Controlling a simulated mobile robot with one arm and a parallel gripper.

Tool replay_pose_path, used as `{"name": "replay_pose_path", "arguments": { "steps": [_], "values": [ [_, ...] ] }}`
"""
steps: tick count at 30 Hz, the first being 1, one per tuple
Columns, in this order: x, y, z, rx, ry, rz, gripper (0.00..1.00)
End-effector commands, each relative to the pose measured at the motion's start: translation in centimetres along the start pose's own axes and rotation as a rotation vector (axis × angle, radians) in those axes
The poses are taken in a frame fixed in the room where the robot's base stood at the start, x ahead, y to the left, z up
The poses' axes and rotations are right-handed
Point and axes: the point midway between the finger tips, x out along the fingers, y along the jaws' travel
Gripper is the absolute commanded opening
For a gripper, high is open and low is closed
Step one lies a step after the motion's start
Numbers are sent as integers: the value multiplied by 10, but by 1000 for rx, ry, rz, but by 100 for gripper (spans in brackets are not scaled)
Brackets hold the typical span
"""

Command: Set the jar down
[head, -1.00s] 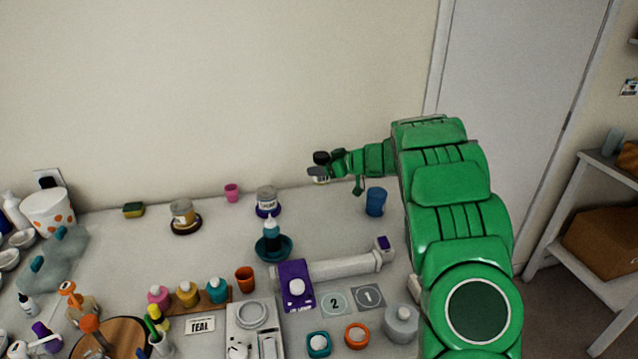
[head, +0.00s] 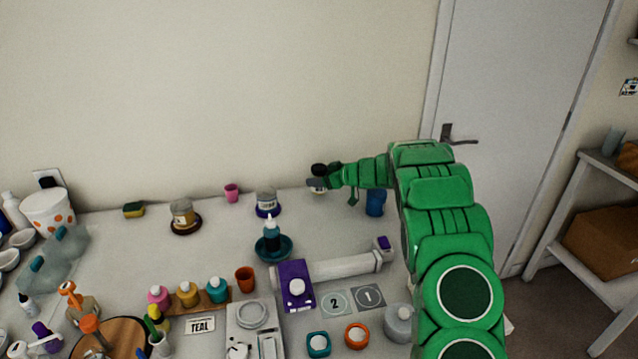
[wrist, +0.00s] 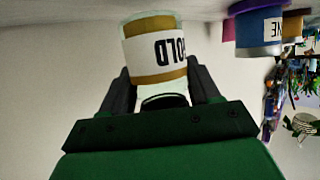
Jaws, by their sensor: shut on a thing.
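A clear jar with a white label and gold bands (wrist: 156,52) is between the fingers of my gripper (wrist: 160,88) in the wrist view. Its label reads GOLD, upside down in that view. The jar looks upright and low over the tabletop. I cannot tell whether its base touches.
A blue cup (head: 375,202) stands right of the jar, partly behind my arm. A labelled jar on a purple base (head: 267,200) stands to its left; it also shows in the wrist view (wrist: 258,32). A teal bottle (head: 271,232) stands on a dish nearer. Table between is clear.

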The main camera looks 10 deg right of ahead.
Motion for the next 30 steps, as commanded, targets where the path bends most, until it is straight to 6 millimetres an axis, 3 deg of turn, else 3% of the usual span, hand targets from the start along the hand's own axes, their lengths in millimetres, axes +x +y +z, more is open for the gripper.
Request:
{"name": "replay_pose_path", "arguments": {
  "steps": [4, 15, 16, 20, 30],
  "values": [
    [8, -1, 16, 3, -2, -3, 29],
    [8, -1, 18, 1, -1, -2, 29],
    [8, -1, 18, 1, -1, -2, 66],
    [8, -1, 18, 1, -1, -2, 86],
    [7, -1, 16, 0, 0, -2, 87]
  ]
}}
